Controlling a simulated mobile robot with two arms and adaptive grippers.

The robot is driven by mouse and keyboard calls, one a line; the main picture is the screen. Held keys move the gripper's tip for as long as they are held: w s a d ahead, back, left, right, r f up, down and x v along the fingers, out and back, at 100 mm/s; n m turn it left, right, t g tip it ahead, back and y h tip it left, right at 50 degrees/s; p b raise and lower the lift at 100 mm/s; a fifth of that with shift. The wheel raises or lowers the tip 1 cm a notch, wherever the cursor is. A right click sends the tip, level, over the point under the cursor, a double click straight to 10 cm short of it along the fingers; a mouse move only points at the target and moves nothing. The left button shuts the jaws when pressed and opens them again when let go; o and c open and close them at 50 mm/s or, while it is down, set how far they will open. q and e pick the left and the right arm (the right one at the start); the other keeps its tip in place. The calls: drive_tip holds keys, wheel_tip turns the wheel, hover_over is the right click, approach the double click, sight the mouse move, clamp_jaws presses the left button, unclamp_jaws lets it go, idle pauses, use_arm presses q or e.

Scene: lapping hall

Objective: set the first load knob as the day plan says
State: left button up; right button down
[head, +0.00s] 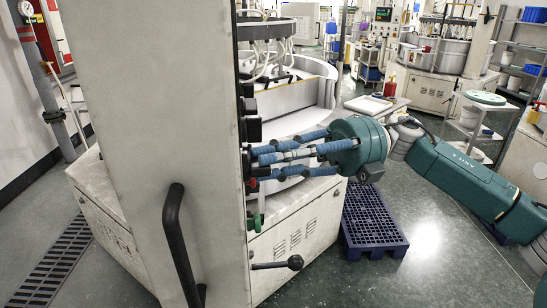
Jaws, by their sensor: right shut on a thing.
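A tall grey cabinet (185,110) fills the left middle of the head view. Its control face is seen almost edge-on, with black knobs (252,128) sticking out to the right in a column. My right gripper (256,166) reaches in from the right, its blue fingers closed on a knob low in that column. The fingers and the steep angle hide most of this knob, so its pointer and scale cannot be read. Which knob is the first load knob cannot be told from here. The day plan cannot be made out. My left gripper is not in view.
A black handle (180,245) stands out from the cabinet's near side. A lever with a black ball (294,262) and a green knob (255,222) sit below the gripper. A blue pallet (372,222) lies on the floor. Open floor lies at the lower right.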

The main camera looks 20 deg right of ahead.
drive_tip(key=shift+w+f+m+t+y+p, duration=0.15)
drive_tip(key=shift+m+y+p, duration=0.15)
drive_tip(key=shift+m, duration=0.75)
drive_tip(key=shift+s+m+t+y+p, duration=0.15)
drive_tip(key=shift+m+y, duration=0.15)
drive_tip(key=shift+m, duration=0.75)
drive_tip(key=shift+w, duration=0.1)
drive_tip(key=c, duration=1.5)
unclamp_jaws()
drive_tip(key=shift+c, duration=0.2)
drive_tip(key=w+d+f, duration=0.1)
drive_tip(key=d, duration=1.1)
drive_tip(key=shift+f, duration=0.4)
